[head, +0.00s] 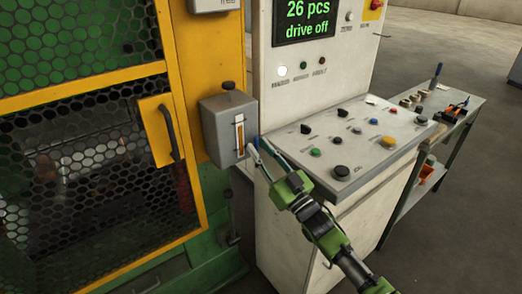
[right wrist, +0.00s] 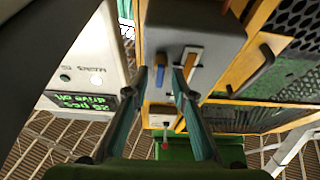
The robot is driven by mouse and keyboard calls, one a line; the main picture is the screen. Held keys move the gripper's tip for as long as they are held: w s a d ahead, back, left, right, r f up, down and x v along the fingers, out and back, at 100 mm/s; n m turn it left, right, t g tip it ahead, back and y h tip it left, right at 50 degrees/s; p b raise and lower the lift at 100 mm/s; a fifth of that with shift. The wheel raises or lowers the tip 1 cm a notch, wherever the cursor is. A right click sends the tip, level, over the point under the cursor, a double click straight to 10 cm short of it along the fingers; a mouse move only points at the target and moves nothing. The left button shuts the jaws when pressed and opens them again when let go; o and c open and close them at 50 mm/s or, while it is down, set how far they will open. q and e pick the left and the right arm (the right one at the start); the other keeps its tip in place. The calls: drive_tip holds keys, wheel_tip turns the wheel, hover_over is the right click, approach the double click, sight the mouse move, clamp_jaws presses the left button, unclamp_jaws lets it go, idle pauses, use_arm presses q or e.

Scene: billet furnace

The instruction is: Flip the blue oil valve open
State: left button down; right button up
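The blue oil valve handle (right wrist: 161,59) shows in the right wrist view on the grey box (right wrist: 205,20), beside the white-framed gauge. In the head view the grey box (head: 222,130) is on the yellow frame, and a small bit of blue (head: 257,142) shows at its right side. My right gripper (head: 257,150) is just right of the box. In the right wrist view the gripper (right wrist: 160,75) is open, with the blue handle showing between its fingertips; whether they touch it I cannot tell. My left gripper is not in view.
The control console (head: 330,140) with several buttons stands close to the right, under a screen (head: 305,20) reading "26 pcs drive off". A mesh door with a handle (head: 170,135) is to the left. A side table (head: 470,100) holds tools at the right.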

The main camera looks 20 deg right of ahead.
drive_tip(key=v, duration=1.2)
drive_tip(key=shift+f, duration=0.1)
